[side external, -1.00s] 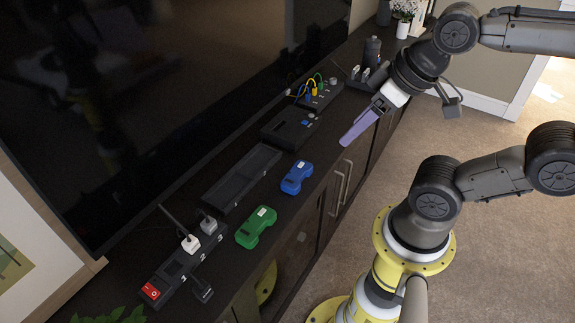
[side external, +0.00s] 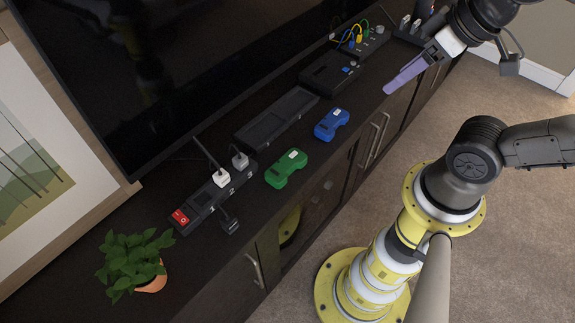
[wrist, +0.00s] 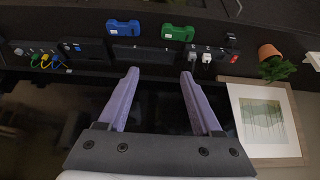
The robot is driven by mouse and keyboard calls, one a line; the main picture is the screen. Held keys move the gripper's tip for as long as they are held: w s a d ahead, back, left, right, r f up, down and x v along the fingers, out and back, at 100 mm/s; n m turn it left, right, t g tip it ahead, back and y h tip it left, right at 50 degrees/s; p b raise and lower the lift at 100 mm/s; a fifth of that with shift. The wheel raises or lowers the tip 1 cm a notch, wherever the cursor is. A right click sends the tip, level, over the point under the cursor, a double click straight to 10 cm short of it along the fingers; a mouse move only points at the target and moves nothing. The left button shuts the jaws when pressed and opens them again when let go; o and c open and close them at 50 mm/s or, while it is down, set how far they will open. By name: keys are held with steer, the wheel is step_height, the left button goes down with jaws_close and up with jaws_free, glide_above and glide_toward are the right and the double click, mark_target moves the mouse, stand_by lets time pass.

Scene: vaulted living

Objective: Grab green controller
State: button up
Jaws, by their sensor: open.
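The green controller (side external: 286,168) lies on the dark cabinet top (side external: 225,255), near its front edge. It also shows at the top of the wrist view (wrist: 178,32). The blue controller (side external: 332,124) lies beside it, farther along the cabinet, and is left of it in the wrist view (wrist: 123,27). My gripper (side external: 390,90), with purple fingers, is above the cabinet's front edge area, to the right of the blue controller. In the wrist view its fingers (wrist: 160,73) are spread wide with nothing between them. It touches neither controller.
A power strip (side external: 216,190) with plugs and a red switch lies left of the green controller. Black trays (side external: 276,118) and a box with coloured cables (side external: 360,38) stand behind the controllers. A potted plant (side external: 135,262) is at the near end. A large screen (side external: 180,70) rises behind.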

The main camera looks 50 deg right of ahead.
stand_by(0.4)
steer(key=o, duration=0.5)
